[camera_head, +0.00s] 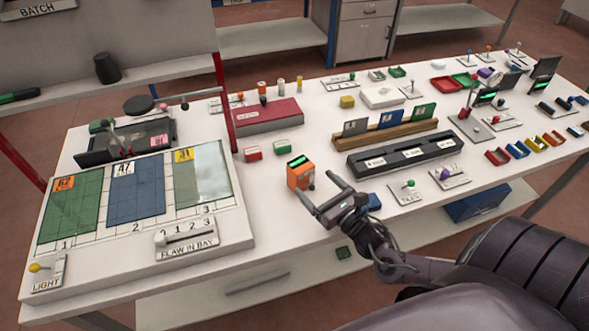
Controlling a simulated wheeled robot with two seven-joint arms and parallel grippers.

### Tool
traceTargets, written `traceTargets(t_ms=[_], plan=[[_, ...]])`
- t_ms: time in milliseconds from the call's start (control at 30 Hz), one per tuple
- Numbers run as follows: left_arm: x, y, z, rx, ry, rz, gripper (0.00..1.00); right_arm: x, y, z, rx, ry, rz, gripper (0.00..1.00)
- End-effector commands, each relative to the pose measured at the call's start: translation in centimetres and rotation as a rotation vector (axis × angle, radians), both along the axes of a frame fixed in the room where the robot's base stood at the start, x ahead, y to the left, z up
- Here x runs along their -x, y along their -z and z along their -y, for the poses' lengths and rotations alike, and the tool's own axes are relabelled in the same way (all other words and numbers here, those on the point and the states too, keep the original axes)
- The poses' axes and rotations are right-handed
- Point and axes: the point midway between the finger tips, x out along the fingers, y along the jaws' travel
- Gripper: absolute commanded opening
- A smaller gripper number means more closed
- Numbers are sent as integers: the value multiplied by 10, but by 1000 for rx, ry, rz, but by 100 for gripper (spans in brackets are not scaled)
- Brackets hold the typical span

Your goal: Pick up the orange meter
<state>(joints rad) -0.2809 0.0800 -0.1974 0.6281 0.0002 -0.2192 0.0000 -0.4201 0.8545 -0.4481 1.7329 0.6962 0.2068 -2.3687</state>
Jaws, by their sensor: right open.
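The orange meter (299,174) is a small upright box with a dark top and a lit green display. It stands on the white table, a little right of the middle of the view. My right gripper (318,191) is open, with its two dark fingers pointing up and left toward the meter. One fingertip is close beside the meter's lower front, and I cannot tell whether they touch. Nothing is between the fingers that I can make out. My left gripper is not in view.
A board with green, blue and clear glass panels (135,200) fills the table's left. A small red block (252,154) and green block (289,147) lie behind the meter. A black slotted rack (403,157) stands to its right. A blue item (373,201) lies beside my gripper.

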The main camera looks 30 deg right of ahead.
Motion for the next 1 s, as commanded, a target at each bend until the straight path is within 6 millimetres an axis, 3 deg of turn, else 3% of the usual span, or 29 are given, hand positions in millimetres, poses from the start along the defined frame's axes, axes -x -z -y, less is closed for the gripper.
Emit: traceTargets(t_ms=[200, 300, 533, 667, 800, 1000], plan=[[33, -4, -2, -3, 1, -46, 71, -23, -1, -2, -3, 1, 1, 84], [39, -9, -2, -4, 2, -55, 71, -37, 0, -3, -4, 3, 2, 84], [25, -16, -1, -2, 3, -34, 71, -63, 4, -6, -2, 1, 0, 84], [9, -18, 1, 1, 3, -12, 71, -66, 5, -6, -2, 0, -1, 84], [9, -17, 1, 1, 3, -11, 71, -66, 5, -6, -2, 0, -1, 84], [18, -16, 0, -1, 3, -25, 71, -65, 5, -6, -2, 0, -1, 59]])
